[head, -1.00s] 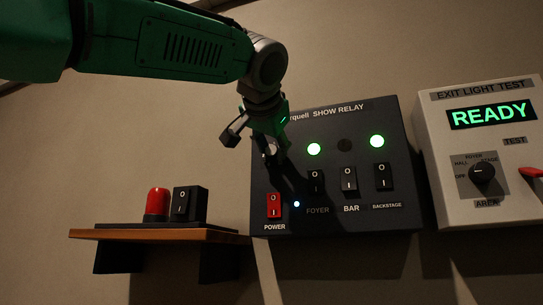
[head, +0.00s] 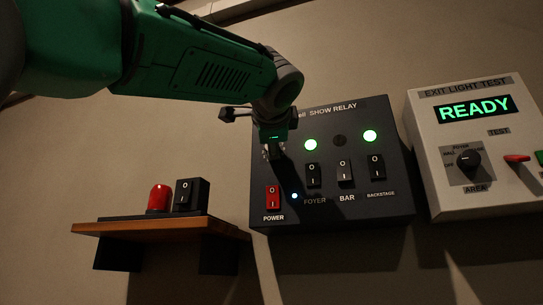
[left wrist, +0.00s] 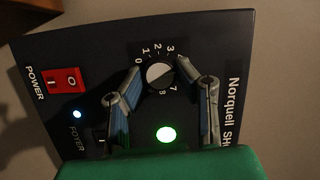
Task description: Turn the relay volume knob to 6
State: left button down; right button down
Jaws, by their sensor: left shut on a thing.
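The relay volume knob (left wrist: 158,75) is a small round knob with a pale face on the dark show relay panel (head: 388,218). White scale numbers surround it in the left wrist view, partly covered by my fingers. My left gripper (left wrist: 161,70) has one finger on each side of the knob and is shut on it. The exact setting of the knob's mark is hard to read. In the head view my left gripper (head: 272,150) is at the panel's upper left and hides the knob. My right gripper is not in view.
Below the knob are a red power switch (head: 272,197) and black foyer (head: 313,175), bar (head: 345,170) and backstage (head: 376,167) switches. Two green lamps glow above. An exit light test box (head: 430,150) is at right; a wooden shelf (head: 160,228) is at lower left.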

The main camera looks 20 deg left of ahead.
pick_arm(q)
jog(key=shift+w+d+f+m+t+h+b, duration=0.15)
jog(key=shift+m+t+b, duration=0.25)
jog(key=shift+m+b, duration=0.7)
jog(key=shift+s+a+f+m+t+h+b, duration=0.15)
jog(key=shift+m+t+b, duration=0.3)
jog(key=shift+m, duration=1.2)
jog(key=shift+w+d+f+m+t+h+b, duration=0.15)
jog(key=shift+f+m+t+b, duration=0.15)
jog(key=shift+m+b, duration=0.8)
jog(key=shift+m, duration=0.55)
jog(key=c, duration=1.2)
grip_release()
jog(key=shift+r, duration=0.1)
jog(key=shift+r, duration=0.2)
